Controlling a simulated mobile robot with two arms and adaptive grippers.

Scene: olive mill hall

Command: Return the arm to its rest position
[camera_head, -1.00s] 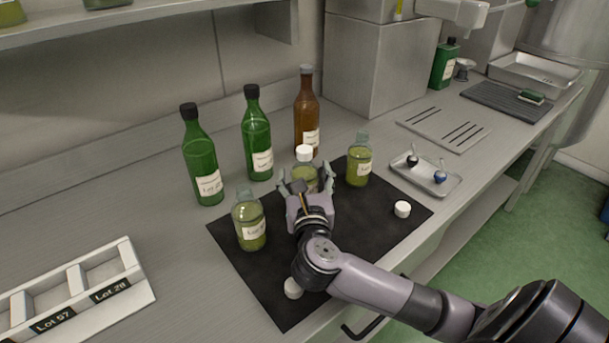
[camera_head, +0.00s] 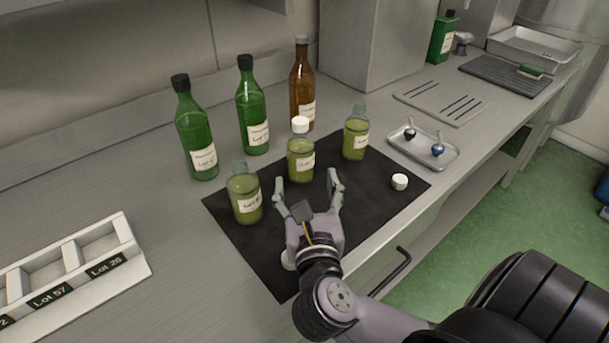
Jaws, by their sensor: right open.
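My right gripper (camera_head: 308,192) is open and empty, low over the black mat (camera_head: 375,207). Its fingers point at a small jar (camera_head: 300,160) of green liquid with a white cap (camera_head: 299,125) on top. The jar stands apart from the fingertips, just beyond them. My right arm (camera_head: 385,325) comes in from the lower right. An uncapped jar (camera_head: 244,196) stands to the left and another uncapped jar (camera_head: 356,139) to the right, both on the mat. My left gripper is not in the view.
Two green bottles (camera_head: 196,140) and a brown bottle (camera_head: 302,90) stand behind the mat. A loose white cap (camera_head: 399,182) lies on the mat's right; another white thing is mostly hidden by my gripper. A labelled rack (camera_head: 132,262) is at lower left, a small tray (camera_head: 440,160) at right.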

